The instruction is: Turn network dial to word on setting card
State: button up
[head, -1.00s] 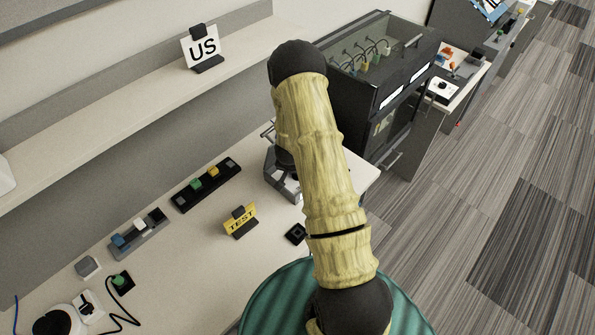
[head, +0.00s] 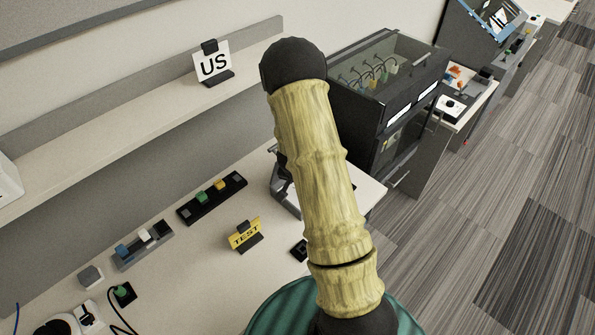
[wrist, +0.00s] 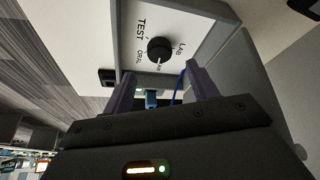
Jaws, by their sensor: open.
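A round black dial (wrist: 160,48) sits on a white panel (wrist: 190,22) in the wrist view. Around it are printed words: TEST at the left, Lab at the right, and two smaller words below that are hard to read. A yellow card reading TEST (head: 244,233) stands on the bench in the head view. My arm hides the gripper and dial there.
A US sign (head: 213,65) stands on the shelf (head: 120,112). A black block strip (head: 212,199) and a grey block tray (head: 143,246) lie left of the card. A glass-topped cabinet (head: 385,85) stands beyond my arm. A blue cable (wrist: 178,88) shows near the fingers.

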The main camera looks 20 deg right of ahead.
jog(key=p+v, duration=0.2)
jog(key=v, duration=0.8)
jog(key=shift+r, duration=0.3)
jog(key=shift+s+a, duration=0.1)
jog(key=shift+s, duration=0.05)
jog(key=s+a+r+n+y, duration=0.3)
jog(key=s+a+r+n, duration=0.5)
jog(key=s+a+r, duration=0.2)
jog(key=s+r, duration=0.2)
jog(key=s, duration=0.2)
jog(key=shift+r+n+g, duration=0.2)
jog(key=shift+n+g, duration=0.1)
jog(key=shift+s, duration=0.1)
jog(key=shift+c, duration=0.5)
